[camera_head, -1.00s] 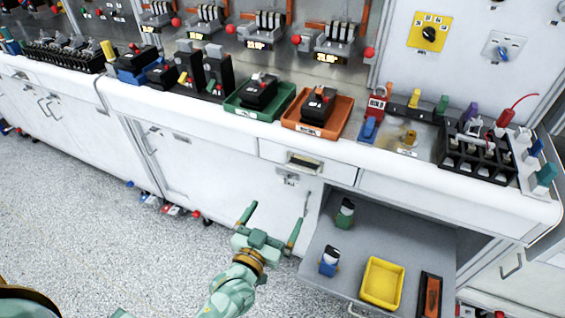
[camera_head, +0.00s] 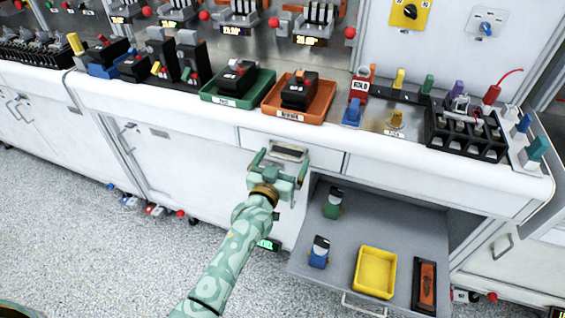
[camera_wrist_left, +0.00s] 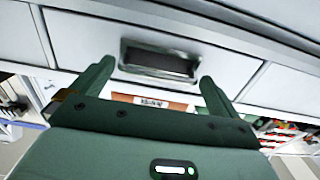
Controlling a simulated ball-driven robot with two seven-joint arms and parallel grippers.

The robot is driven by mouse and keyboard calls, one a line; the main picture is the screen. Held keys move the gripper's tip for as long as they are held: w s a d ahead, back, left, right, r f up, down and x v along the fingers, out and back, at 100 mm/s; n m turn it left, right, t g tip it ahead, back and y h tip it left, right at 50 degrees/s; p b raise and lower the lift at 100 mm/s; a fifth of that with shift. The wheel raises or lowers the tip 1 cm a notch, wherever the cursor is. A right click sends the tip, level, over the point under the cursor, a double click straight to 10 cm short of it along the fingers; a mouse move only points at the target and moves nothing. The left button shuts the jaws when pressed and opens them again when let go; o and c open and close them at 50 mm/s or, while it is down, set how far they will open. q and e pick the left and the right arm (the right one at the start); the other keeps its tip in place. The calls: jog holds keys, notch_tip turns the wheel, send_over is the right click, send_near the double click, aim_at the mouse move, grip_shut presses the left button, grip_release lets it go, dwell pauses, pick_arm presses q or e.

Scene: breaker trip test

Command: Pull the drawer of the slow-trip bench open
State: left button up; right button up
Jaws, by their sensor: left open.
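The closed white drawer (camera_head: 328,161) sits in the bench front, below the orange tray. Its recessed metal handle (camera_head: 289,152) is partly behind my gripper in the head view. In the left wrist view the drawer front (camera_wrist_left: 85,35) fills the upper part, and the handle (camera_wrist_left: 160,62) lies ahead between the fingers. My left gripper (camera_head: 280,160) is open and empty, its fingers spread to either side of the handle. It also shows in the left wrist view (camera_wrist_left: 157,75). I cannot tell whether it touches the drawer. My right gripper is not in view.
A lower pull-out shelf (camera_head: 345,268) stands open to the right, holding a yellow tray (camera_head: 375,272) and small blue and green items. The orange tray (camera_head: 270,108) and green tray (camera_head: 210,88) hold black breakers on the benchtop. Speckled floor (camera_head: 90,240) is clear at left.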

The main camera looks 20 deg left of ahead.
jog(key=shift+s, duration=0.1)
pick_arm(q)
jog(key=c, duration=1.1)
jog(key=s+p, duration=1.1)
jog(key=s, duration=1.3)
jog(key=shift+s+a+p, duration=0.2)
jog(key=shift+a+p, duration=0.1)
jog(key=shift+a, duration=0.1)
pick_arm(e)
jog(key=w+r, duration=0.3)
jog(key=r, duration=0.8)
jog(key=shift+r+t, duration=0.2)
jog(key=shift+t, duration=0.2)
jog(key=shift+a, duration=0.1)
pick_arm(q)
jog(key=o, duration=1.1)
